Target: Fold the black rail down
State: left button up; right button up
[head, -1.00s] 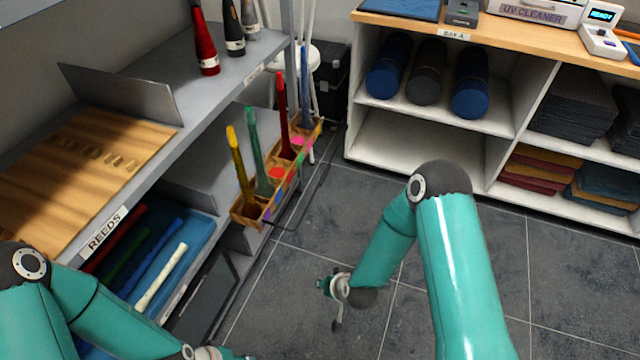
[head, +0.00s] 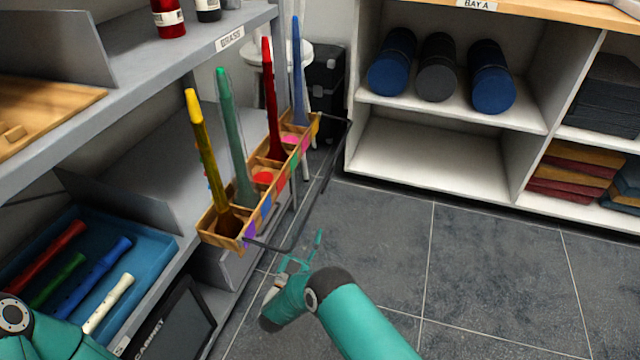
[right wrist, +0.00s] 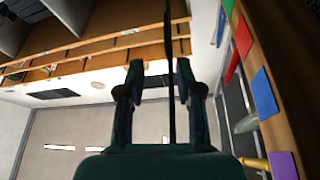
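The black rail (head: 330,167) is a thin bent bar that sticks out along the front of a wooden bin rack (head: 222,241). Its ends meet the rack's two ends. My right gripper (head: 304,250) is open below the rail's near corner. In the right wrist view, the rail (right wrist: 168,60) shows as a dark upright bar between the spread fingers (right wrist: 158,75), nearer the right one. I cannot tell whether they touch it. My left arm shows at the lower left of the head view, but its gripper is out of frame.
The rack holds yellow, green, red and blue long-necked items. A blue tray (head: 150,262) with coloured recorders lies on the lower left shelf. A white cubby shelf (head: 430,165) with rolled mats stands at the back right. The tiled floor (head: 490,270) is clear.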

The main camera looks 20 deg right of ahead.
aim_at(327, 184)
jog(key=b+x, duration=0.1)
jog(key=x, duration=0.4)
jog(key=b+x, duration=0.1)
jog(key=x, duration=0.4)
jog(key=b+x, duration=0.2)
jog(key=x, duration=0.3)
jog(key=shift+w+a+r, duration=0.15)
jog(key=shift+w+a, duration=0.1)
jog(key=shift+w, duration=0.3)
jog(key=shift+w+d+r, duration=0.25)
jog(key=shift+w, duration=0.05)
grip_shut()
